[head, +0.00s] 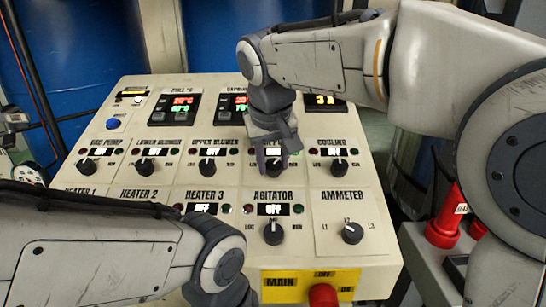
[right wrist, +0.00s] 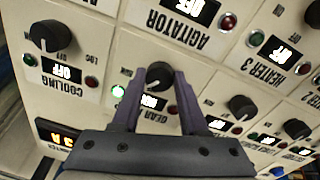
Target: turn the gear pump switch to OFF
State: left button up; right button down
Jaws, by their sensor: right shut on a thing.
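The gear pump switch is a black rotary knob (right wrist: 158,72) on the sloped cream control panel (head: 130,90). In the right wrist view, which is upside down, its label "GEAR" is partly covered by my gripper. The small display below the knob is partly hidden, and its text is hard to read. The green lamp (right wrist: 118,91) beside it glows; the red lamp (right wrist: 172,109) looks dim. My right gripper (head: 274,160) is shut on the knob, with a finger on each side. My left gripper is out of view.
Neighbouring knobs are the cooling knob (head: 338,167), the upper blower knob (head: 207,168) and the agitator knob (head: 273,233). A red main button (head: 323,295) sits on a yellow plate at the front. My left forearm covers the panel's lower left.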

jog(key=n+p, duration=0.1)
jog(key=n, duration=0.2)
jog(key=shift+r+n, duration=0.15)
jog(key=shift+n, duration=0.15)
jog(key=shift+n+p, duration=0.85)
jog(key=shift+n, duration=1.05)
jog(key=shift+c, duration=2.2)
grip_release()
jog(key=v, duration=1)
jog(key=shift+s+d, duration=0.2)
